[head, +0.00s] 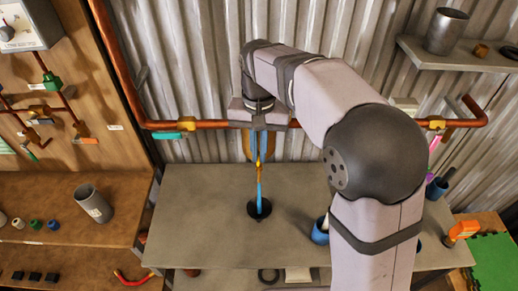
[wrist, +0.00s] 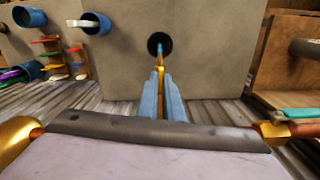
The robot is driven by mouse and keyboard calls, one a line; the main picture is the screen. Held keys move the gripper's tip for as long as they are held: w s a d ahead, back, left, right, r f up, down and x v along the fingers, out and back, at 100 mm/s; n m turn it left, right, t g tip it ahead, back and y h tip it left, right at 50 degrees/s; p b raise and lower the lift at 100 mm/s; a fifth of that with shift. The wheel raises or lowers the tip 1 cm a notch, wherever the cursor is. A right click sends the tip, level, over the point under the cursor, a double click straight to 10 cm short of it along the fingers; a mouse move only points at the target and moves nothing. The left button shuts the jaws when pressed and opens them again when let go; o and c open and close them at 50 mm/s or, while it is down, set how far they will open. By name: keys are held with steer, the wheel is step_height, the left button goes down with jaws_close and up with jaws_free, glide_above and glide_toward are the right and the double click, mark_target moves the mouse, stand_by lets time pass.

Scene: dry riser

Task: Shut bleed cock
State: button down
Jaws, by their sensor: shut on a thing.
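My gripper (head: 262,154) reaches down at the copper pipe along the corrugated wall. In the wrist view its two blue-grey fingers (wrist: 163,95) are shut on a small brass part, which I take to be the bleed cock (wrist: 160,73). The cock also shows in the head view (head: 259,164), just below the fingertips. A thin blue length (head: 260,188) runs from the brass down to a round black opening (head: 252,211) in the grey bench. My fingers and wrist hide much of the cock, so its handle position cannot be told.
A teal-handled valve (head: 172,135) is on the pipe at left, another valve (head: 437,124) at right. A shelf (head: 465,57) with a grey cup is upper right. The bench's left part is clear.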

steer(key=m+p, duration=0.1)
steer(key=m, duration=0.3)
steer(key=shift+r+m, duration=0.15)
steer(key=shift+m, duration=0.15)
steer(key=m+p, duration=0.1)
steer(key=m, duration=0.2)
steer(key=shift+m, duration=0.3)
steer(key=m+p, duration=0.1)
steer(key=m, duration=0.3)
steer(key=shift+w+m, duration=0.1)
steer(key=shift+m, duration=1.8)
steer(key=c, duration=1.9)
jaws_free()
steer(key=shift+r+b, duration=0.85)
steer(key=shift+r, duration=2.8)
